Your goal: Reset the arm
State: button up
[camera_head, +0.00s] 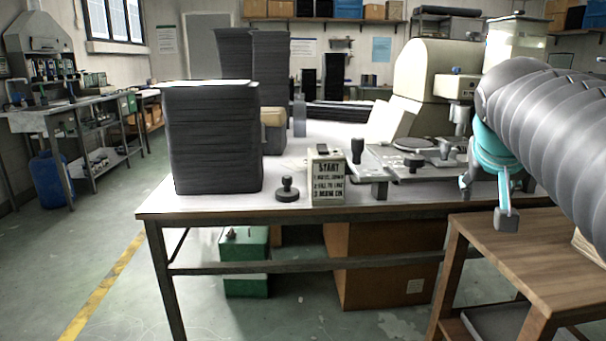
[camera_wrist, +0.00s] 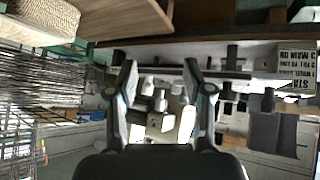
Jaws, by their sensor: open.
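My gripper (camera_head: 486,200) hangs below my arm at the right of the head view, over the gap between the white-topped table (camera_head: 155,205) and the wooden stand (camera_head: 530,245). In the wrist view my gripper (camera_wrist: 160,68) shows two fingers spread apart. The wrist picture looks upside down, with the sign (camera_wrist: 297,70) inverted at the right. My arm covers the right side of the head view.
A tall stack of dark panels (camera_head: 215,140) stands at the table's left. A START sign (camera_head: 328,178) and a black-knobbed stamp (camera_head: 288,192) stand near its front edge. A beige machine (camera_head: 428,75) stands at the back right. The floor at left is open.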

jog(key=s+a+f+n+y, duration=0.1)
jog(key=s+a+f, duration=0.3)
jog(key=f, duration=0.4)
jog(key=s+a+f+n+g+y, duration=0.1)
jog(key=s+a+f+y, duration=0.1)
jog(key=s+a+f, duration=0.3)
jog(key=s+a+f+n+g+y, duration=0.1)
jog(key=s+a+f, duration=0.4)
jog(key=f, duration=0.5)
jog(key=shift+s+f+y, duration=0.3)
jog(key=shift+s+y, duration=0.1)
jog(key=shift+s, duration=0.65)
jog(key=shift+c, duration=0.9)
jog(key=shift+d, duration=0.1)
